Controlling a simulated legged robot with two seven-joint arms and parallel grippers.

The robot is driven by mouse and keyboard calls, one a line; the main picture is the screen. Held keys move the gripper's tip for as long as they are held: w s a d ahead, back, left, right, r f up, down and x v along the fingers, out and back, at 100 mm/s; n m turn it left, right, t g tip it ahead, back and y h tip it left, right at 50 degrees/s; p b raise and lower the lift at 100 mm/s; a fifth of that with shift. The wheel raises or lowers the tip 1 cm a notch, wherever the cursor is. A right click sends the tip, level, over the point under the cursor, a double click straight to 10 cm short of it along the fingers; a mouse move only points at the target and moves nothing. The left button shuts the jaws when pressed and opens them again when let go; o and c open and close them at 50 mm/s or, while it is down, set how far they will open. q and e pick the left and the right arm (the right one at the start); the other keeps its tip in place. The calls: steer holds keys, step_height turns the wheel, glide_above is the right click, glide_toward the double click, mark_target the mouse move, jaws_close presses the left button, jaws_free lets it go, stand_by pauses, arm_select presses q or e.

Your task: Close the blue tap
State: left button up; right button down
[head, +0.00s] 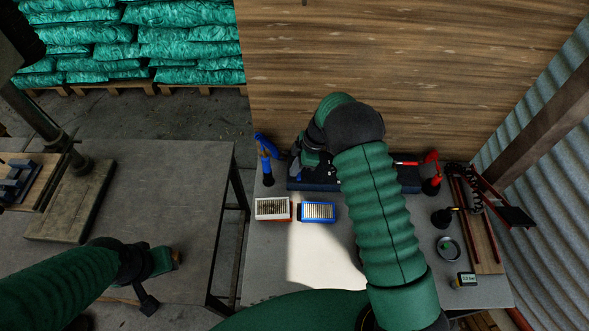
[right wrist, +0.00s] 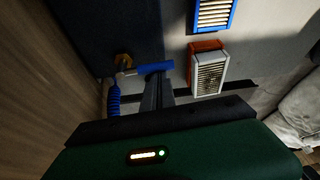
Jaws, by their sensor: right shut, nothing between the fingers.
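The blue tap (head: 266,146) stands at the back left of the right-hand table, its blue handle slanting up. In the right wrist view its blue lever (right wrist: 155,68) lies across the picture beside a brass-coloured fitting (right wrist: 123,61), with a blue coiled hose (right wrist: 113,97) below. My right gripper (right wrist: 158,80) is shut and empty, its fingertips right at the lever; I cannot tell whether they touch it. In the head view the right gripper (head: 297,150) is just right of the tap, partly hidden by my arm. My left gripper (head: 176,258) is over the left table, away from the tap.
A red-and-white filter box (head: 273,209) and a blue-framed one (head: 318,212) lie in front of the tap. A red tap (head: 432,170) stands at the right beside a rack. A wooden wall (head: 370,60) rises behind. A gap separates the tables.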

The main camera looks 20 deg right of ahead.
steer(key=shift+s+d+f+n+b, duration=0.2)
steer(key=shift+d+n+b, duration=0.2)
steer(key=shift+n+b, duration=0.4)
steer(key=d+n+g+b, duration=0.1)
steer(key=n+b, duration=0.1)
steer(key=shift+s+b, duration=0.1)
steer(key=shift+b, duration=0.25)
steer(key=shift+d+n+g, duration=0.3)
steer(key=shift+n, duration=0.2)
steer(key=d+n+g+b, duration=0.1)
steer(key=n, duration=0.1)
steer(key=shift+d+n, duration=0.15)
steer(key=shift+n, duration=0.25)
steer(key=shift+d+r+n+g+b, duration=0.15)
steer(key=shift+d+n+g+b, duration=0.35)
steer(key=shift+n, duration=0.6)
steer(key=shift+w+d, duration=0.25)
steer(key=shift+d, duration=0.25)
steer(key=shift+w+d, duration=0.1)
steer(key=shift+d, duration=0.05)
